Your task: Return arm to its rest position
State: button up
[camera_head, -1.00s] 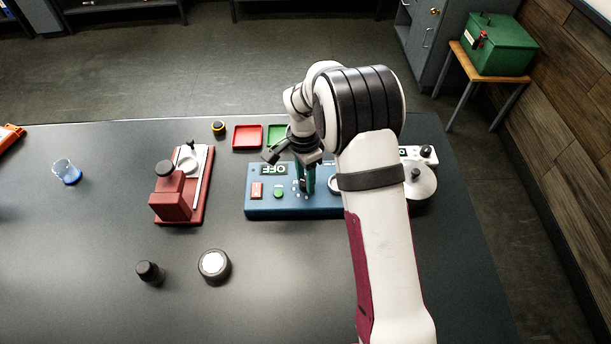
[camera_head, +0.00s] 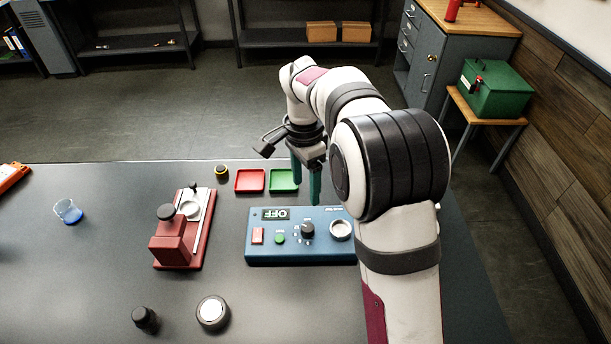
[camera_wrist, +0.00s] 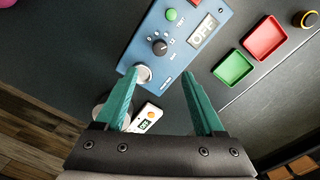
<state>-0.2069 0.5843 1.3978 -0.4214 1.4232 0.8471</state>
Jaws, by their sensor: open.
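My gripper (camera_head: 306,180) is raised above the back edge of the blue control box in the head view, its two green fingers apart with nothing between them. In the wrist view, my gripper (camera_wrist: 165,100) also shows open and empty. The blue control box (camera_head: 275,250) lies on the dark table, with an OFF display, a red switch, a green button, a black knob (camera_head: 308,228) and a round silver socket. The wrist view shows the box (camera_wrist: 180,65) beyond the fingertips. My arm hides the box's right end in the head view.
A red tray (camera_head: 250,181) and a green tray (camera_head: 284,180) lie behind the box. A red press-like stand (camera_head: 172,243) is at left. A round puck (camera_head: 212,312), black cylinder (camera_head: 145,319) and blue-bottomed cup (camera_head: 68,211) stand on the table (camera_head: 90,265). A white device (camera_wrist: 148,118) lies beside the box.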

notch_tip(320, 180, up, 2)
jog(key=shift+r, duration=0.1)
dwell(0.4)
jog(key=s+d+r+n+y, duration=0.1)
jog(key=s+d+r+n, duration=0.15)
jog(key=s, duration=0.65)
jog(key=s+d+r+n, duration=0.1)
jog(key=s+d+r, duration=0.15)
jog(key=s, duration=0.65)
jog(key=s+f+n+y, duration=0.1)
jog(key=s+f+n, duration=0.2)
jog(key=s, duration=1)
jog(key=shift+s+d+f, duration=0.15)
jog(key=shift+d+f, duration=0.1)
jog(key=shift+f, duration=0.15)
